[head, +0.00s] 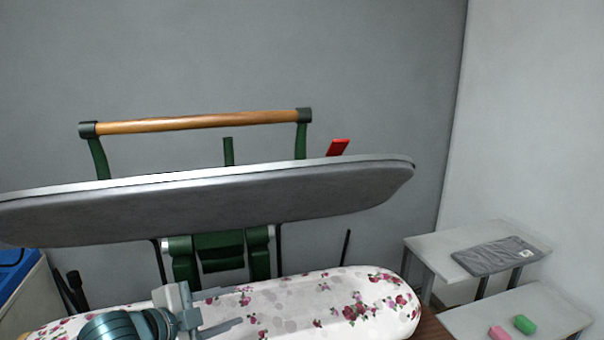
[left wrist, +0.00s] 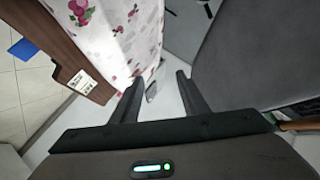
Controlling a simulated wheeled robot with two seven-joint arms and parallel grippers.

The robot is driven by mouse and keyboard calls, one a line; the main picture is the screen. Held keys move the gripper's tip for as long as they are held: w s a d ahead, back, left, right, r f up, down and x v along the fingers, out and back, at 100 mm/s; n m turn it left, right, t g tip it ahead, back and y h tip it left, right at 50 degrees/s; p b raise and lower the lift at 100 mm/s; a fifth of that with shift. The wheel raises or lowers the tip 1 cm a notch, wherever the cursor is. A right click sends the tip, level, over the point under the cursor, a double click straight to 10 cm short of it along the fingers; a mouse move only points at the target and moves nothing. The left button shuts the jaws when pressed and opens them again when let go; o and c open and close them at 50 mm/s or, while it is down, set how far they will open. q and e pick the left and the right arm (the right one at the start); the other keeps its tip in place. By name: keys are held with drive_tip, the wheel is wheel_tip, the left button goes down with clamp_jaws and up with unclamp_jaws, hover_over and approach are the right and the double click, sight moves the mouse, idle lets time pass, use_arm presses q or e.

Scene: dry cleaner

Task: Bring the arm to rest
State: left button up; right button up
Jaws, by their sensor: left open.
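My left gripper (head: 236,308) is at the bottom of the head view, in front of the floral padded board (head: 345,297). Its two fingers point right and stand apart with nothing between them. In the left wrist view the dark fingers (left wrist: 158,98) are spread, with the floral cloth (left wrist: 113,40) beyond them on the left and a grey padded surface (left wrist: 250,50) on the right. Above the gripper in the head view is the raised grey press plate (head: 230,195) with a wooden handle bar (head: 200,122). My right gripper is in neither view.
White side tables stand at the right, one with a folded grey cloth (head: 495,256), the other with a pink block (head: 498,332) and a green block (head: 524,324). A blue item (head: 14,265) is at the left edge. A red lever (head: 338,147) rises behind the plate.

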use_arm(q)
drive_tip(key=s+a+f+n+g+y, duration=0.2)
drive_tip(key=s+f+n, duration=0.4)
drive_tip(key=s+f, duration=0.6)
drive_tip(key=s+a+f+n+g+y, duration=0.1)
drive_tip(key=s+f+n+g+y, duration=0.3)
drive_tip(key=s+f, duration=0.75)
drive_tip(key=s+a+f+n+g, duration=0.1)
drive_tip(key=s+a+f+n, duration=0.1)
drive_tip(key=s+f+n, duration=0.3)
drive_tip(key=s+a+f+n+g, duration=0.1)
drive_tip(key=s+a+f, duration=0.15)
drive_tip(key=s, duration=0.55)
wheel_tip(320, 180, down, 33)
drive_tip(key=b, duration=0.5)
drive_tip(key=s+a+f+m+g+y+b, duration=0.1)
drive_tip(key=s+a+f+g+b, duration=0.1)
drive_tip(key=s+f, duration=1.6)
wheel_tip(320, 180, down, 4)
drive_tip(key=shift+s+a+r+b, duration=0.15)
drive_tip(key=shift+a+r+b, duration=0.15)
drive_tip(key=shift+b, duration=0.6)
